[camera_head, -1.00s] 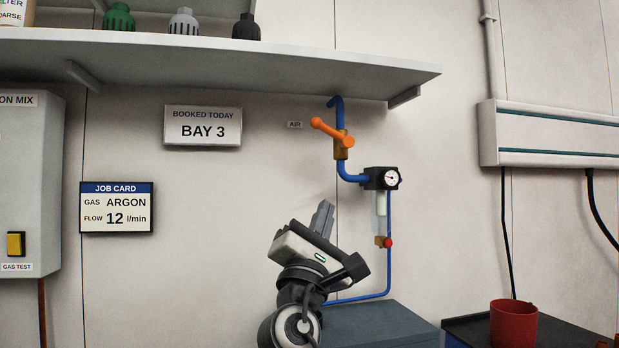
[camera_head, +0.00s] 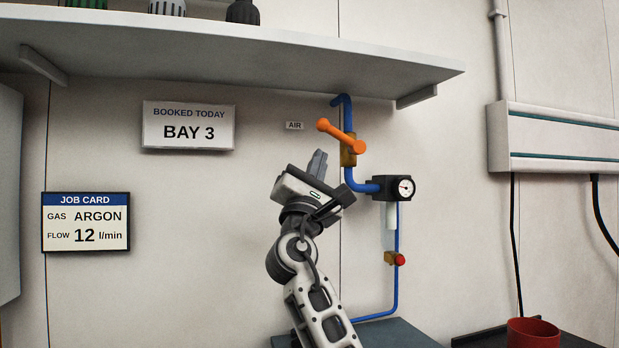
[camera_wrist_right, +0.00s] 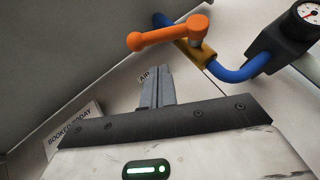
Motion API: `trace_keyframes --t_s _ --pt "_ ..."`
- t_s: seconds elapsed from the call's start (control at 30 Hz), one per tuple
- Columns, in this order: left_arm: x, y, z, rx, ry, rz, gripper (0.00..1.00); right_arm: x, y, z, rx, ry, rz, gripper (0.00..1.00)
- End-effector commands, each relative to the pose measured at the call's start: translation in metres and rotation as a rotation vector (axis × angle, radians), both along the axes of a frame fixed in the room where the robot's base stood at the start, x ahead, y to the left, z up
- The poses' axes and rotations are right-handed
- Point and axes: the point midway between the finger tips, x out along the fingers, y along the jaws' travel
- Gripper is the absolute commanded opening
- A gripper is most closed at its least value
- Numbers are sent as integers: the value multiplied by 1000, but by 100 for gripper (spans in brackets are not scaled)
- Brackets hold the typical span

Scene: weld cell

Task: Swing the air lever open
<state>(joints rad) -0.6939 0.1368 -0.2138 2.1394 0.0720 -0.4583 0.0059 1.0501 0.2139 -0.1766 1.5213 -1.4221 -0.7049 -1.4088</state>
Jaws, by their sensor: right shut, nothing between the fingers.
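The orange air lever (camera_head: 341,135) sits on a brass valve in the blue pipe, under the shelf. It slants from its upper-left knob down to its pivot at the right. It also shows in the right wrist view (camera_wrist_right: 165,33), above the fingers. The brass valve body (camera_head: 349,152) is partly behind the lever's pivot. My right gripper (camera_head: 318,156) points upward, just below and left of the lever. Its fingers (camera_wrist_right: 157,72) are shut together and empty, with a visible gap to the lever. My left gripper is not in view.
The shelf (camera_head: 230,52) runs above the lever. A black regulator with a gauge (camera_head: 404,187) stands right of the pipe. The AIR label (camera_head: 294,125) and the BAY 3 sign (camera_head: 188,127) are on the wall to the left.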

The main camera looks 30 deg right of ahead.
Motion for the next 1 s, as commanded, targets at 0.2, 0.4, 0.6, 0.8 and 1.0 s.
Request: trace_keyframes --t_s 0.2,0.4,0.6,0.8,1.0 --pt "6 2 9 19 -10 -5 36 -8 -9 21 0 0 0 0" --pt "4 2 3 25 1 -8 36 -9 -11 23 -1 0 0 0" --pt "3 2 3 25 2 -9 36 -9 -11 23 0 0 0 0" --pt "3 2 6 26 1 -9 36 -9 -10 25 20 -5 0 0" --pt "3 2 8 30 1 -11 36 -9 -10 28 59 -14 0 0"
